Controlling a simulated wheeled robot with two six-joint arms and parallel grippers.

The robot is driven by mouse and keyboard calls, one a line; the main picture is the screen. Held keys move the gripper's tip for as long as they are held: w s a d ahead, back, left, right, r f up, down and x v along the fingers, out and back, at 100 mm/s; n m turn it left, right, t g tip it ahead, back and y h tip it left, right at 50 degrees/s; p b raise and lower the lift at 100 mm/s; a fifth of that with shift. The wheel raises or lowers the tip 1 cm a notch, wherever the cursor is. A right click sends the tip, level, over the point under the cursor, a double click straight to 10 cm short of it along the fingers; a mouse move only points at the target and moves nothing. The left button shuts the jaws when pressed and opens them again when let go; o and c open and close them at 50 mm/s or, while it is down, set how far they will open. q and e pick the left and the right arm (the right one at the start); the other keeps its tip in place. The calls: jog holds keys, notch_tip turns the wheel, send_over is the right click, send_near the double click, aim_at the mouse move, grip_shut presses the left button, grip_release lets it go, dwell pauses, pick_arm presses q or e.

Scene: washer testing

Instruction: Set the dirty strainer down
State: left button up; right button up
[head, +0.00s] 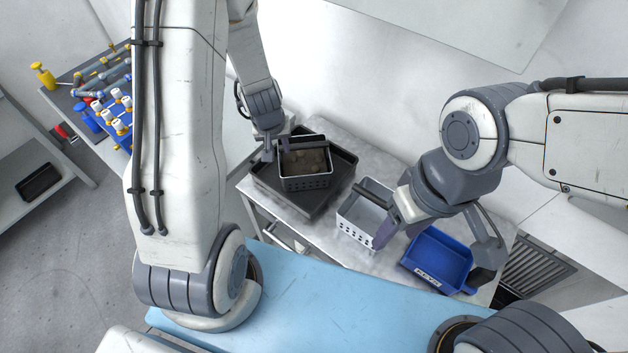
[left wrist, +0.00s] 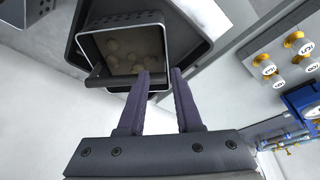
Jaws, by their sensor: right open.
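The dirty strainer (head: 305,183) is a dark perforated basket with brownish lumps inside. In the head view it is in or just above the dark tray (head: 262,188); I cannot tell whether it touches the bottom. The strainer (left wrist: 86,50) and its black bar handle (left wrist: 115,80) also show in the left wrist view. My left gripper (head: 268,150) is at one end of the handle; its two purple fingers (left wrist: 161,72) stand apart there, and I cannot see whether they clamp it. My right gripper (head: 386,232) is open beside a white strainer (head: 352,232).
A blue bin labelled KEYS (head: 424,275) stands at the right of the metal table (head: 318,237). A bench at the left holds a blue rack of white-capped items (head: 117,108) and a yellow bottle (head: 42,75). A light-blue surface (head: 330,300) lies in front.

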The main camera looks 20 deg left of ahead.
pick_arm(q)
jog(key=s+d+r+m+h, duration=0.1)
jog(key=s+d+r+m, duration=0.15)
jog(key=d, duration=0.25)
jog(key=s+d+r+m+g+h, duration=0.1)
jog(key=s+d+r, duration=0.1)
jog(key=d+r, duration=0.3)
jog(key=s+d+r+m, duration=0.2)
jog(key=d+r, duration=0.1)
jog(key=d, duration=0.3)
jog(key=s+d+r+m+g, duration=0.1)
jog(key=s+d+r+m, duration=0.1)
jog(key=s, duration=0.6)
jog(key=s+d+r+m+g, duration=0.1)
jog(key=s+r+m, duration=0.3)
jog(key=s, duration=0.4)
jog(key=shift+s+d+r+m, duration=0.3)
jog(key=shift+d+r+m, duration=0.05)
jog(key=shift+d+r, duration=0.25)
jog(key=shift+s, duration=0.1)
